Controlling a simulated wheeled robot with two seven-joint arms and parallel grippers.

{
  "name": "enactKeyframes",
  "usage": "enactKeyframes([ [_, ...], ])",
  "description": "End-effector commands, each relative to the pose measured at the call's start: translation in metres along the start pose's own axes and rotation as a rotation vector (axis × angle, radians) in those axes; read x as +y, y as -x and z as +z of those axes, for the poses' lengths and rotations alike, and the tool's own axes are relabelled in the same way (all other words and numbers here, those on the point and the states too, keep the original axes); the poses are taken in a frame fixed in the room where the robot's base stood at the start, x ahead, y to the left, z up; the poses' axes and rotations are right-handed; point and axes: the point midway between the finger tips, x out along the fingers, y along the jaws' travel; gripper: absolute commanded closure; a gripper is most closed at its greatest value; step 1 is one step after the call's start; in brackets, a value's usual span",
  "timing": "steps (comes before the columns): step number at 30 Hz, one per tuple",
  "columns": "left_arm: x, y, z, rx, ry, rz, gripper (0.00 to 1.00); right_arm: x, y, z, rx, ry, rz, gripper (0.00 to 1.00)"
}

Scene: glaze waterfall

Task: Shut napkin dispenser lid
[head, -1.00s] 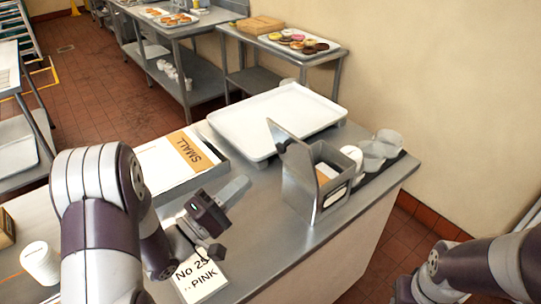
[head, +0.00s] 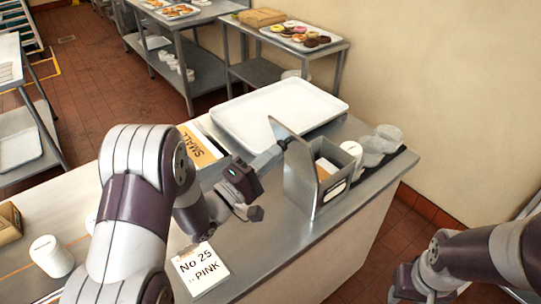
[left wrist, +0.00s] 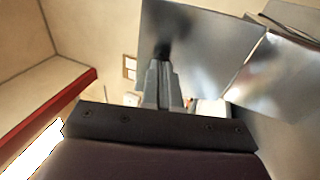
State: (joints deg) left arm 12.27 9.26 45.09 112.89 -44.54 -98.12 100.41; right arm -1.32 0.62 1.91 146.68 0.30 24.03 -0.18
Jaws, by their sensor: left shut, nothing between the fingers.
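The napkin dispenser (head: 318,182) is a grey metal box on the counter, with napkins showing in its open top. Its lid (head: 284,130) stands raised at the left side of the box. My left gripper (head: 273,158) is shut and empty, with its fingertips right at the lid's outer face. In the left wrist view the shut fingers (left wrist: 160,85) overlap the shiny metal lid (left wrist: 195,45); I cannot tell for sure whether they touch it. My right arm shows at the lower right of the head view, and its fingers cannot be made out.
A white tray (head: 280,110) lies behind the dispenser. Clear cups (head: 378,146) stand to its right on a dark strip. A "No 25 PINK" card (head: 201,268), a box marked SMALL (head: 198,148) and a white cup (head: 51,257) are to the left.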

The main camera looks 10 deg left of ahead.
Motion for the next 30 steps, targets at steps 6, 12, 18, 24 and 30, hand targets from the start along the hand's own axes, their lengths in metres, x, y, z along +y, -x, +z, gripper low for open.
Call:
enactKeyframes([
  [6, 0.013, -0.011, 0.001, -0.001, -0.004, -0.063, 1.0, 0.0, 0.028, -0.003, 0.0, 0.0, 0.0, 0.57],
  [12, 0.026, -0.031, 0.002, -0.002, -0.012, -0.202, 1.0, 0.0, 0.076, -0.009, 0.0, 0.0, 0.0, 0.57],
  [18, 0.03, -0.056, 0.004, -0.003, -0.025, -0.388, 1.0, 0.0, 0.124, -0.015, 0.001, 0.0, 0.0, 0.57],
  [24, 0.023, -0.08, 0.006, -0.003, -0.032, -0.546, 1.0, 0.0, 0.151, -0.018, 0.0, 0.0, 0.0, 0.57],
  [30, 0.012, -0.104, 0.007, -0.002, -0.033, -0.543, 1.0, 0.0, 0.158, -0.019, 0.0, 0.0, 0.0, 0.57],
])
